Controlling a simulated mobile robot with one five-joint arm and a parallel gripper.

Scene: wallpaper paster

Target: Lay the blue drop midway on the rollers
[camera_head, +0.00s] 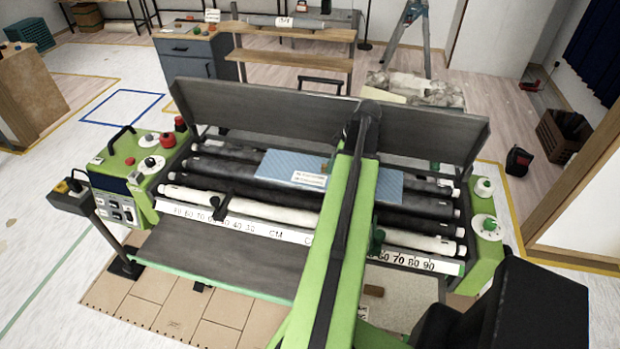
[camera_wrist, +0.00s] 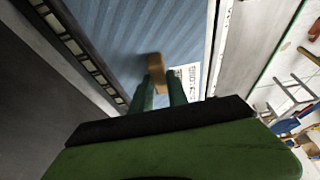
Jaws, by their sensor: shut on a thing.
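The blue striped drop (camera_head: 279,166) spans the dark rollers (camera_head: 235,172) near the middle of the machine, with a white label on its front edge. My arm crosses in front of it and hides its centre and my gripper in the head view. In the wrist view my gripper (camera_wrist: 160,82) is shut on a small brown block at the blue drop (camera_wrist: 125,35), beside the printed label. I cannot tell whether the drop rests fully on the rollers or is held just above them.
A raised grey lid (camera_head: 260,110) stands behind the rollers. Green end panels with knobs (camera_head: 140,160) flank them, and a centimetre scale (camera_head: 235,222) runs along the front. A dark flat tray (camera_head: 215,258) lies in front. A shelf (camera_head: 290,65) stands behind the machine.

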